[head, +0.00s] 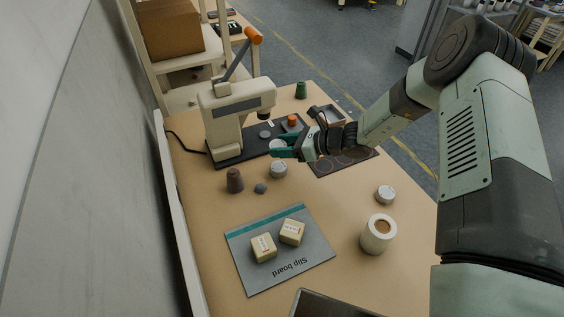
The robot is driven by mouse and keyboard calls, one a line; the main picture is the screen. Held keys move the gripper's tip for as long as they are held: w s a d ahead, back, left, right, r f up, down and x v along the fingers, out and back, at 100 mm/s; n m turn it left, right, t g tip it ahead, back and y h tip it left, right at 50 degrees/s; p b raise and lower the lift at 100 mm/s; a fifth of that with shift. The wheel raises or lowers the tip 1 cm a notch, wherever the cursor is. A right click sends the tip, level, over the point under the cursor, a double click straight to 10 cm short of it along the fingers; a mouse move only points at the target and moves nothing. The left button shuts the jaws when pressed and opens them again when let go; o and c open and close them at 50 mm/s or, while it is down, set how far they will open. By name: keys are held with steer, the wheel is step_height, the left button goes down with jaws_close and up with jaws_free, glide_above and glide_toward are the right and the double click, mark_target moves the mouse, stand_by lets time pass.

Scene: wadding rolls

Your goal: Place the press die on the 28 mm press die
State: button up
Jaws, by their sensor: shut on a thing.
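My gripper (276,146) has its teal fingers on either side of a small pale grey round piece (277,143), seemingly a press die. It is shut on this piece at the front edge of the press's black base. The fingers partly hide the piece, and I cannot tell whether it touches anything below. A silver round tin-like piece (278,170) is on the table just in front of the gripper. A grey disc (265,134) is on the press base, left of and behind the gripper. No size marking is readable, so I cannot tell which is the 28 mm press die.
The cream press (224,113) with its raised orange-tipped lever stands behind left. A dark mat with circles (343,161) lies right. A brown cone (234,180), cream roll (378,235), silver tin (386,194) and slip board (262,279) with two boxes are nearer.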

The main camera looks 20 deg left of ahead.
mark_target(283, 168)
steer(key=shift+f, duration=3.05)
steer(key=shift+f, duration=0.1)
steer(key=o, duration=1.3)
steer(key=shift+f, duration=0.1)
